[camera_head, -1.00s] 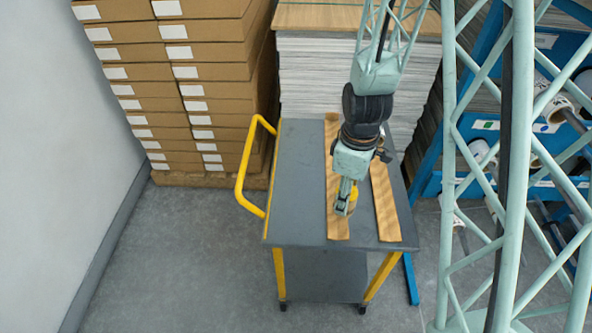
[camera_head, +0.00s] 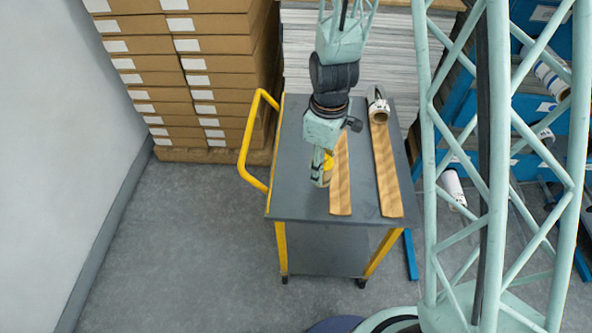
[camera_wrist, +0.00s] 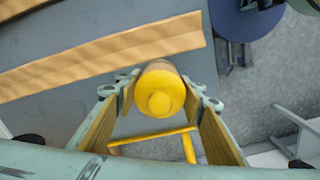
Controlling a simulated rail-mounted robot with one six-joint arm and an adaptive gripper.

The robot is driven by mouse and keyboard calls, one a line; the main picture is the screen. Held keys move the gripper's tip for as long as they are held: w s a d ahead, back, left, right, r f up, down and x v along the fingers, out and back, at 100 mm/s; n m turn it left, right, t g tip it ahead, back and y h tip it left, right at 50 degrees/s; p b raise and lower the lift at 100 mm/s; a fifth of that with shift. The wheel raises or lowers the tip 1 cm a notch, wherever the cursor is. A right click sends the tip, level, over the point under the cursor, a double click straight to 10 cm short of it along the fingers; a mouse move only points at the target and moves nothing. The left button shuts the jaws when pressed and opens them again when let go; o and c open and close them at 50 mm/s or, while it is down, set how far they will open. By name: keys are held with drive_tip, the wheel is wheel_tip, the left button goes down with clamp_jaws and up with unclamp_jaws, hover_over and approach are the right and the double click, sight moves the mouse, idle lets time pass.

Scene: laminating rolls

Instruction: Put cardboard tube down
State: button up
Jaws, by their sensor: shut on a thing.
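My gripper (camera_head: 321,178) hangs low over the grey top of the trolley (camera_head: 296,185), left of the left brown corrugated strip (camera_head: 340,185). In the wrist view, my gripper (camera_wrist: 158,82) is shut on a yellow cylinder (camera_wrist: 160,97) with a round boss on its end. It is the only thing in the jaws, and I take it as the cardboard tube; no bare cardboard shows on it. In the head view, only a bit of yellow shows at the fingers, and whether it touches the top cannot be told.
A second brown strip (camera_head: 389,180) lies to the right, with a small roll (camera_head: 379,113) at its far end. The yellow handle (camera_head: 246,150) rises at the trolley's left. Stacked boxes (camera_head: 150,65) stand behind; a blue rack (camera_head: 546,100) is at right. The left trolley top is clear.

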drive_tip(key=shift+w+a+f, duration=0.1)
drive_tip(key=shift+w+a, duration=0.3)
drive_tip(key=shift+a, duration=0.65)
drive_tip(key=shift+w+a+f, duration=0.15)
drive_tip(key=shift+w+a, duration=0.3)
drive_tip(key=shift+a, duration=0.55)
drive_tip(key=shift+w+a+f, duration=0.1)
drive_tip(key=shift+w+a, duration=0.3)
drive_tip(key=shift+a, duration=0.65)
drive_tip(key=shift+a, duration=0.15)
drive_tip(key=shift+w+a, duration=0.1)
drive_tip(key=shift+a, duration=0.15)
drive_tip(key=shift+w+a+f, duration=0.1)
drive_tip(key=shift+a+f, duration=0.1)
drive_tip(key=shift+a, duration=0.1)
drive_tip(key=shift+f+b, duration=0.55)
drive_tip(key=shift+f, duration=1.05)
drive_tip(key=shift+f, duration=0.1)
drive_tip(key=o, duration=0.8)
drive_tip(key=shift+o, duration=0.2)
